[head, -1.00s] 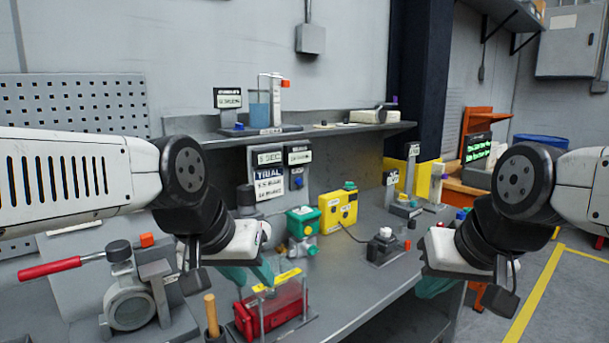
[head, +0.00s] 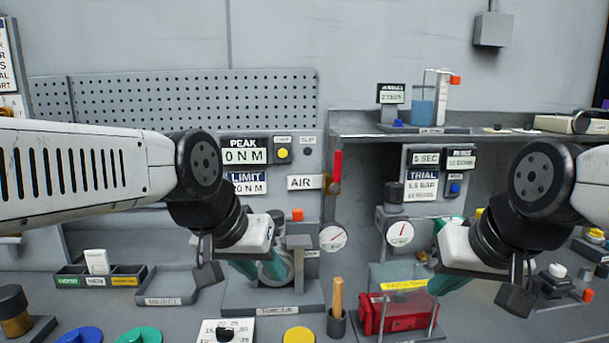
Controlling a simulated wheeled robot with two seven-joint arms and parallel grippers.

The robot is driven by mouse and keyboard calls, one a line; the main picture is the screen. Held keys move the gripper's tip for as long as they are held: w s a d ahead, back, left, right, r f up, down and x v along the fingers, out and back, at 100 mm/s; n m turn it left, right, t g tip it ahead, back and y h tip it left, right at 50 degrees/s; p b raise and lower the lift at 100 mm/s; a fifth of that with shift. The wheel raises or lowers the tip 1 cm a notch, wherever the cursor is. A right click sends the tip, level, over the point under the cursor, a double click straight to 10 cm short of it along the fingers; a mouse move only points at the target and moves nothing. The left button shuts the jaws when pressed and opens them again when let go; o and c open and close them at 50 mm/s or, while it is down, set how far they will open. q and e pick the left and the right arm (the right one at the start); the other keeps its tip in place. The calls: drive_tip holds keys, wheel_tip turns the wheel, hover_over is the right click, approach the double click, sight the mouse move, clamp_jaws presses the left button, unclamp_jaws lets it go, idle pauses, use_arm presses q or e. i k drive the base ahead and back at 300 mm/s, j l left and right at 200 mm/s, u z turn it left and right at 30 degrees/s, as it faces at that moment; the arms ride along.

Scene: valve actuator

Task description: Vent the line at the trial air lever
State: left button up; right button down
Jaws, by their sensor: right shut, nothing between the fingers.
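The trial air lever (head: 337,165) is a red handle standing upright on a small brass valve (head: 333,188), right of the AIR label (head: 305,182) at the back of the bench. A round gauge (head: 332,238) sits just below it, and another gauge (head: 400,233) is on the trial stand to its right. My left gripper (head: 246,268) is left of and lower than the lever, in front of the torque fixture; its teal fingers point down and their gap is unclear. My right gripper (head: 445,284) is shut and empty, right of the lever, beside the clear-covered red case. Neither gripper touches the lever.
The trial panel (head: 422,187) reads 5 SEC and 5.5 BAR. The torque fixture (head: 275,310), a wooden-handled tool in a cup (head: 337,300) and the red case (head: 385,315) stand below. A shelf (head: 355,128) overhangs at the right.

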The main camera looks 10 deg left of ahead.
sight(334, 188)
drive_tip(key=l+u, duration=0.3)
drive_tip(key=k+l+u, duration=0.15)
drive_tip(key=l+u, duration=0.15)
drive_tip(key=k+l+u, duration=0.1)
drive_tip(key=l+u, duration=0.2)
drive_tip(key=l, duration=0.15)
drive_tip(key=k+l+u, duration=0.15)
drive_tip(key=l+u, duration=0.15)
